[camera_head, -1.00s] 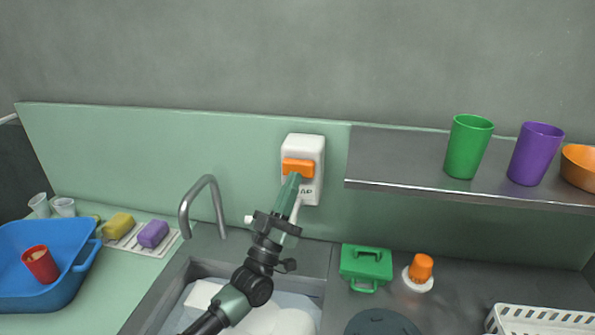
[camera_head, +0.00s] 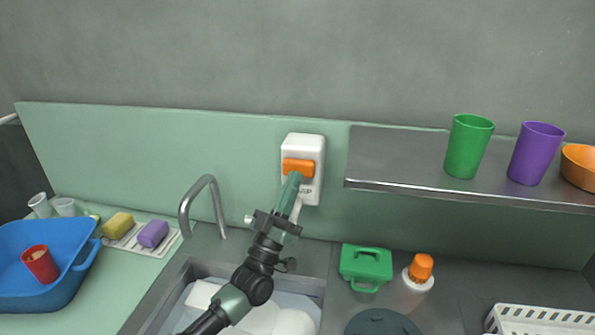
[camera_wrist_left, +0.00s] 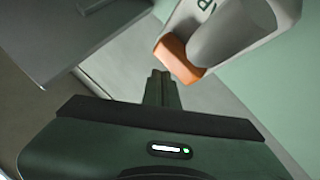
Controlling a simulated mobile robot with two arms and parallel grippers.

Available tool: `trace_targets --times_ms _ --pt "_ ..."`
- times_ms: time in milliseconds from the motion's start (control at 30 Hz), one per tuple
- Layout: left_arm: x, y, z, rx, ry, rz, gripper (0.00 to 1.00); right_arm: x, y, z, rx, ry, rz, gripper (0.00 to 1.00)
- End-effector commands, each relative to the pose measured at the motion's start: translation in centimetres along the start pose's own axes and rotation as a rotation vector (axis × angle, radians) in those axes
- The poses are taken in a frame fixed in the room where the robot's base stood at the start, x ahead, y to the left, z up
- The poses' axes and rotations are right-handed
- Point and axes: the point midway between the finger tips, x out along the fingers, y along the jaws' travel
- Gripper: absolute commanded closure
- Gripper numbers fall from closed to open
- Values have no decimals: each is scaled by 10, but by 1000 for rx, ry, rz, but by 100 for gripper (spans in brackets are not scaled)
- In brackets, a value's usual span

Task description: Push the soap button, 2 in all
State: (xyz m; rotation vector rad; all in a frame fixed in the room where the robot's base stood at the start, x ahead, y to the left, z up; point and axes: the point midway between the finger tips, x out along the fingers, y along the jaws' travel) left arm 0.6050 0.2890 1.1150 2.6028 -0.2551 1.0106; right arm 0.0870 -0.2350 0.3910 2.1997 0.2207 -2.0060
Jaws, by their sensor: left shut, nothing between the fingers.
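The soap dispenser is a white box (camera_head: 305,147) fixed to the green wall panel, with an orange button (camera_head: 299,167) on its front. It also shows upside down in the wrist view (camera_wrist_left: 262,20), with its orange button (camera_wrist_left: 180,58). My left gripper (camera_head: 293,177) is shut and empty, its tip at the lower edge of the button in the head view. In the wrist view its closed fingertips (camera_wrist_left: 160,76) are right beside the button; I cannot tell whether they touch it. The gripper partly covers the lettering under the button. My right gripper is not in view.
A curved metal tap (camera_head: 203,195) and a sink (camera_head: 320,289) with white dishes lie below. A metal shelf (camera_head: 400,165) with cups juts out to the right. A blue basin (camera_head: 60,290) stands left; a green box (camera_head: 366,266) and an orange-capped item (camera_head: 420,270) sit right.

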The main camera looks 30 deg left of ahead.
Motion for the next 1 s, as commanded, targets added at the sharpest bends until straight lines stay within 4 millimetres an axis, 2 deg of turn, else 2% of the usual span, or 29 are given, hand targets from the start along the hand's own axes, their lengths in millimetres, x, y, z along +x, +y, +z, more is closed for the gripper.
trace_targets --times_ms 1000 --pt "8 -6 6 0 1 0 100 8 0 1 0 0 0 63"
